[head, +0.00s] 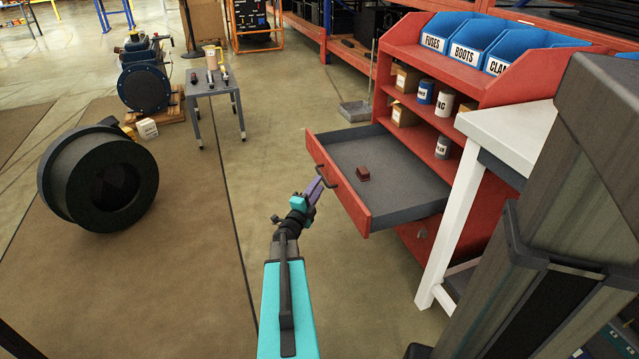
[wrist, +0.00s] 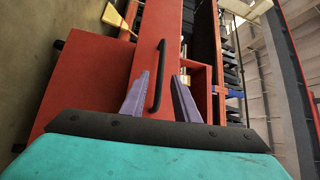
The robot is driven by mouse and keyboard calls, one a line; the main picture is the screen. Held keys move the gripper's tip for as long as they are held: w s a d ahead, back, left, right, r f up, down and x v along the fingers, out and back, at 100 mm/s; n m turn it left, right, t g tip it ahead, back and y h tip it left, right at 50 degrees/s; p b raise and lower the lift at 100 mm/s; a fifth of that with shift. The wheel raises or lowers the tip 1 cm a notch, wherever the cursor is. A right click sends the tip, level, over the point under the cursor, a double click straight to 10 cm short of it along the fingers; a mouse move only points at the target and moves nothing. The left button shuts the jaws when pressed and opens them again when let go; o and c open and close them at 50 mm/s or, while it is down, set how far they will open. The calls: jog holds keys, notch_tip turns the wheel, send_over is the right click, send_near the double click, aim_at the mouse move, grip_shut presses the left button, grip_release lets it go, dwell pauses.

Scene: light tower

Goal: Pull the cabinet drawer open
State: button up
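The red cabinet (head: 445,78) stands right of centre in the head view. Its drawer (head: 335,192) is pulled well out, showing a grey floor. The drawer's dark bar handle (head: 326,176) is on the red front panel; in the wrist view the handle (wrist: 160,72) runs lengthwise between the purple fingers. My gripper (head: 314,190) is close in front of the drawer front, at the handle. In the wrist view my gripper (wrist: 159,98) has its fingers spread, with a gap on both sides of the handle. How deep the handle sits between them is hard to tell.
A small dark red block (head: 363,174) lies in the drawer. Blue bins (head: 447,34) and shelved cans and boxes are in the cabinet. A white-topped table (head: 510,130) stands close on the right. A grey cart (head: 214,88) stands further left; the floor before the drawer is clear.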

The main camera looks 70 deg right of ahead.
jog(key=a+f+p, duration=0.1)
jog(key=a, duration=0.9)
jog(key=shift+w+a+f+p, duration=0.2)
jog(key=shift+w+p, duration=0.15)
jog(key=shift+p, duration=0.05)
